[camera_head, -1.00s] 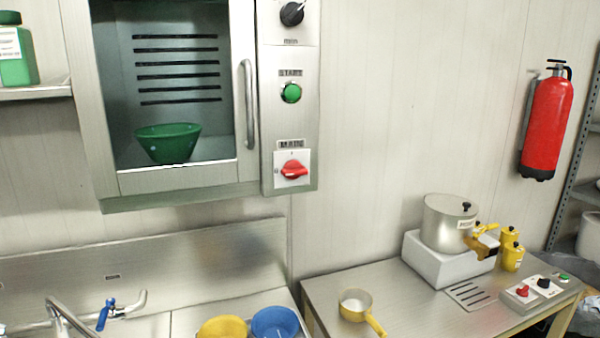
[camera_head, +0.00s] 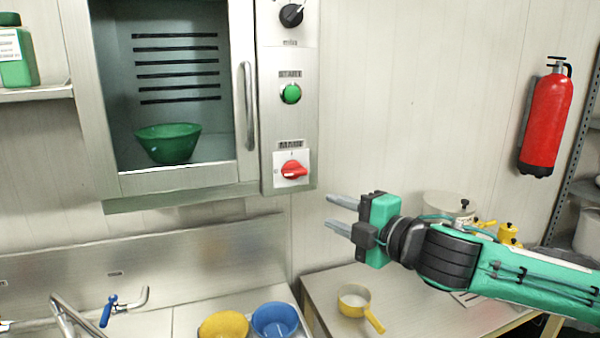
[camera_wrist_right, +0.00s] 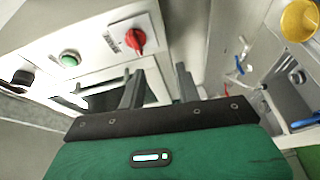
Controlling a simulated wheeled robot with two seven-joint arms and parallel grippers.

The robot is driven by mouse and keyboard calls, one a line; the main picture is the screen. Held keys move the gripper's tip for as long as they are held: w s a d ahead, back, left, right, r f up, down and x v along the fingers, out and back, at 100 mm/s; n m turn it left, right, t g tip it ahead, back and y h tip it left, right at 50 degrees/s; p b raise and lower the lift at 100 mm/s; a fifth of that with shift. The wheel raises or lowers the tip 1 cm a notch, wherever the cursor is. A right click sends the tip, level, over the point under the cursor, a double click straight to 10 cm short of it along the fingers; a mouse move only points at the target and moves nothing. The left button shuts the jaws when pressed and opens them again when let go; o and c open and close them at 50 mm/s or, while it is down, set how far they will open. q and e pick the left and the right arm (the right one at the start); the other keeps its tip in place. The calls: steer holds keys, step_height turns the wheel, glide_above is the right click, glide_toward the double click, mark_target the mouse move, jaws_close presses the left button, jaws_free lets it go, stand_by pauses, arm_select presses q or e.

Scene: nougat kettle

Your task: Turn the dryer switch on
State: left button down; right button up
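The dryer (camera_head: 178,190) hangs on the wall at the upper left, with a green bowl (camera_head: 168,144) behind its door. Its panel on the right side holds a black knob (camera_head: 291,14), a green start button (camera_head: 291,93) and a red rotary switch (camera_head: 293,170) on a white plate. The red switch also shows in the right wrist view (camera_wrist_right: 136,40), beyond the fingers. My right gripper (camera_head: 339,216) is open and empty, below and to the right of the red switch and apart from it. Its two fingers point left. My left gripper is not in view.
Below are a sink with a tap (camera_head: 110,310), a yellow bowl (camera_head: 223,326) and a blue bowl (camera_head: 275,320). A steel table (camera_head: 320,290) carries a small yellow-handled pan (camera_head: 354,300) and a pot (camera_head: 447,206) partly behind my arm. A fire extinguisher (camera_head: 546,122) hangs right. The wall between is clear.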

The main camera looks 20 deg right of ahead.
mark_target(298, 174)
step_height(298, 174, up, 4)
steer(key=s+d+n, duration=0.1)
steer(key=d, duration=0.1)
steer(key=shift+t, duration=0.3)
steer(key=p+x, duration=0.5)
steer(key=x, duration=0.7)
steer(key=shift+a+p, duration=0.2)
steer(key=shift+p, duration=0.1)
steer(key=shift+w+a+f, duration=0.1)
steer(key=shift+w+a, duration=0.15)
steer(key=shift+w, duration=0.35)
steer(key=shift+c, duration=0.4)
jaws_close()
